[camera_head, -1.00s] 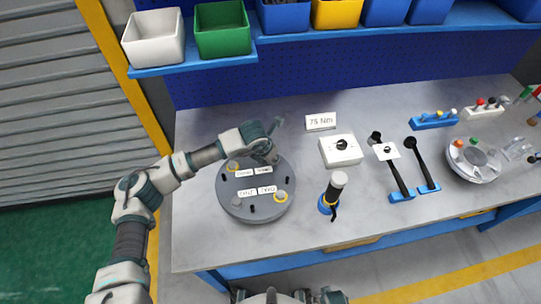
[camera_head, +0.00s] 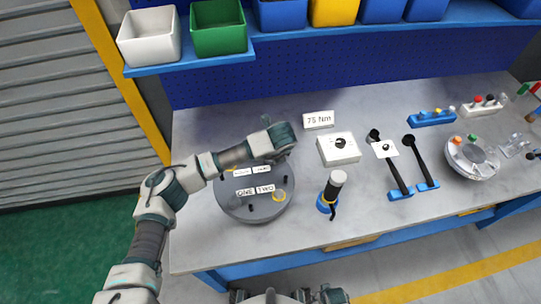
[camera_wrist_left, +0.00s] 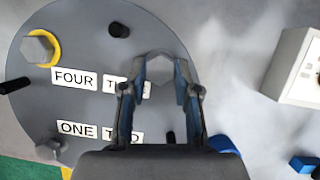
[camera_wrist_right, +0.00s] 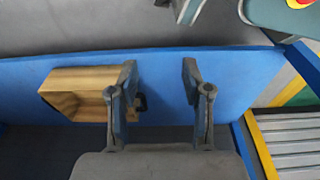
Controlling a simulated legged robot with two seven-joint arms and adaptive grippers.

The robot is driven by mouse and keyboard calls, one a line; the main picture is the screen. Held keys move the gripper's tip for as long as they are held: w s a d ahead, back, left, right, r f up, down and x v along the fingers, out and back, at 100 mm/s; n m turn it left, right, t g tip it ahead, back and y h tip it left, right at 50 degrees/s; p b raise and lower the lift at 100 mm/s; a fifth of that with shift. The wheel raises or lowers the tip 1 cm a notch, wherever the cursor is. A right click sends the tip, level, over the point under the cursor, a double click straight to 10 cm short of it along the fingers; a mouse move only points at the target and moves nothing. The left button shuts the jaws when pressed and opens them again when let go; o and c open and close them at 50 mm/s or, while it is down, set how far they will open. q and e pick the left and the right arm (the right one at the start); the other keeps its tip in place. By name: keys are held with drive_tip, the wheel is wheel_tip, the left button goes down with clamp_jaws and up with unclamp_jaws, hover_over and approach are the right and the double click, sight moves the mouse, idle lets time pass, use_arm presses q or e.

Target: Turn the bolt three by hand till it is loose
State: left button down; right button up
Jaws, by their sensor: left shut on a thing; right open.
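The round grey flange (camera_head: 240,212) lies on the bench and carries the labels ONE, TWO, FOUR and a partly covered one. My left gripper (camera_wrist_left: 160,68) reaches down at the flange's right side. Its fingers are shut around the grey hex head of bolt three (camera_wrist_left: 160,90), next to the partly covered label. Bolt four (camera_wrist_left: 38,47) sits in a yellow ring and bolt one (camera_wrist_left: 48,148) is plain grey. My right gripper (camera_wrist_right: 158,85) is open and empty near the bench's front edge.
A white box with a knob (camera_head: 338,149), a black-and-white upright tool (camera_head: 332,190) and two black-handled tools (camera_head: 397,178) stand right of the flange. A wooden block (camera_wrist_right: 80,92) is at the blue bench edge. Coloured bins (camera_head: 218,28) line the shelf.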

use_arm(q)
drive_tip(key=shift+d+f+n+g+y, duration=0.1)
drive_tip(key=shift+f+n+g+y, duration=0.2)
drive_tip(key=shift+n, duration=0.6)
drive_tip(key=n+y, duration=0.1)
drive_tip(key=n, duration=0.1)
drive_tip(key=shift+d+n+g, duration=0.1)
drive_tip(key=shift+n+g, duration=0.2)
drive_tip(key=shift+n, duration=0.1)
drive_tip(key=n, duration=0.2)
drive_tip(key=n+g+y, duration=0.1)
drive_tip(key=n, duration=0.2)
drive_tip(key=shift+w+d+g, duration=0.1)
drive_tip(key=shift+w+g, duration=0.05)
drive_tip(key=shift+g, duration=0.15)
drive_tip(key=shift+n, duration=0.3)
use_arm(e)
drive_tip(key=shift+w+d+f, duration=0.1)
drive_tip(key=shift+f, duration=0.25)
drive_tip(key=shift+w, duration=0.1)
use_arm(q)
drive_tip(key=c, duration=0.8)
unclamp_jaws()
drive_tip(key=shift+w, duration=0.15)
drive_tip(key=shift+c, duration=0.2)
drive_tip(key=shift+d+r, duration=0.1)
use_arm(e)
drive_tip(key=shift+s+f, duration=0.1)
drive_tip(key=shift+s, duration=0.2)
